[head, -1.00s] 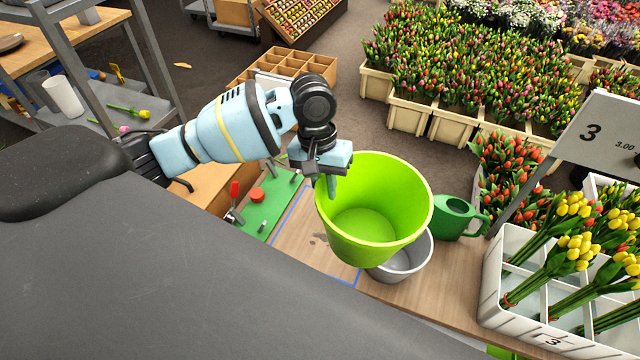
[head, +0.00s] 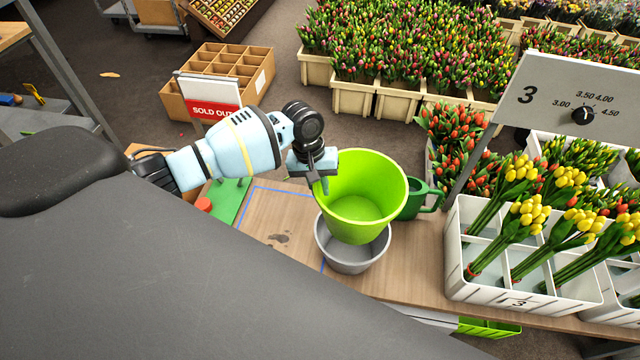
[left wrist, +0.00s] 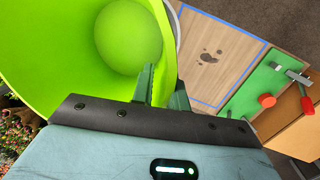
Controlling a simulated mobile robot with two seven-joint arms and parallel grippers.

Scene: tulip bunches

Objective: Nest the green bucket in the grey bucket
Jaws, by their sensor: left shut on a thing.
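The lime-green bucket (head: 352,200) is held upright, slightly tilted, over the grey bucket. My left gripper (head: 322,184) is shut on its left rim. In the left wrist view the green bucket (left wrist: 85,50) fills the upper left, with its wall between my left gripper's fingers (left wrist: 160,88). The grey bucket (head: 352,262) stands on the wooden bench below it. Its left and front rim show, and its back is hidden behind the green bucket. I cannot tell whether the green bucket's base is inside the grey rim. My right gripper is not in view.
A dark green watering can (head: 420,200) stands close behind the green bucket, to its right. A white crate of yellow tulips (head: 520,288) is at the right on the bench (head: 410,262). A sign reading 3 (head: 555,95) rises behind it.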

